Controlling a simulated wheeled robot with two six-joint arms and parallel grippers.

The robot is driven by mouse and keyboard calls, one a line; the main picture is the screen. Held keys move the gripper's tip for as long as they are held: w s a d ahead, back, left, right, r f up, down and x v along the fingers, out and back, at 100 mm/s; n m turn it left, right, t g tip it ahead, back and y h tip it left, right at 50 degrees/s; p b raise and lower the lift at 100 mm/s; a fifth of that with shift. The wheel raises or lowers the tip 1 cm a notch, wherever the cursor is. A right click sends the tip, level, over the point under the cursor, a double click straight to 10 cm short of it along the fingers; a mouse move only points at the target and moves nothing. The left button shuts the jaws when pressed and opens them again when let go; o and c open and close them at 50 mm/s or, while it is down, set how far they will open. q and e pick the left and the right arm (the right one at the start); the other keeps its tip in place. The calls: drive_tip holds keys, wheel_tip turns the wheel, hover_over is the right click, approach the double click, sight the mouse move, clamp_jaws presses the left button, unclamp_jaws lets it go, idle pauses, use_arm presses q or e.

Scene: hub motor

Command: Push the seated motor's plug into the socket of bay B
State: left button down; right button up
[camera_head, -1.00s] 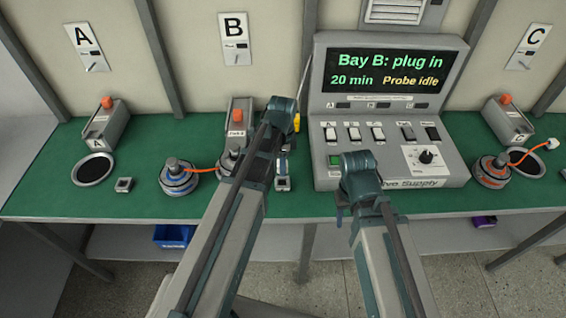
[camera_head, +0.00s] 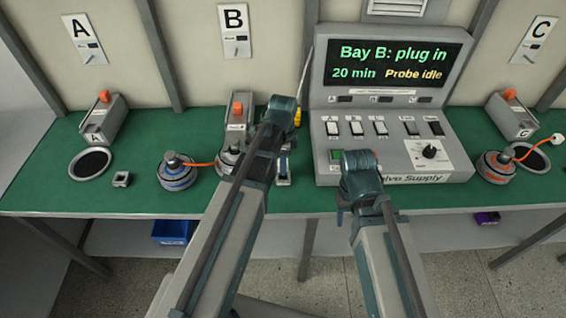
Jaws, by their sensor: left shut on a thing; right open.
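The bay B motor (camera_head: 229,160) stands on the bench below the sign B, partly hidden behind my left arm. My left gripper (camera_head: 284,152) points down over the small bay B socket (camera_head: 284,181). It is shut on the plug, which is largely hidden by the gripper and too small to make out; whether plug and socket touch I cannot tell. My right gripper (camera_head: 343,207) is open and empty, low in front of the supply console. The console screen (camera_head: 392,62) reads "Bay B: plug in".
A second motor (camera_head: 178,172) with an orange cable stands left of bay B. Bay A has an empty round seat (camera_head: 91,163) and a small socket (camera_head: 122,179). A motor (camera_head: 496,168) stands at bay C. The supply console (camera_head: 392,178) stands close right of my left gripper.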

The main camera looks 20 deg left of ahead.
use_arm(q)
drive_tip(key=shift+f+b, duration=0.4)
drive_tip(key=shift+f, duration=0.1)
drive_tip(key=shift+f+b, duration=0.45)
drive_tip(key=shift+f, duration=0.05)
drive_tip(key=shift+f, duration=0.2)
drive_tip(key=shift+f+b, duration=0.5)
drive_tip(key=shift+b, duration=0.25)
idle(4.4)
idle(0.3)
drive_tip(key=shift+c, duration=1.8)
unclamp_jaws()
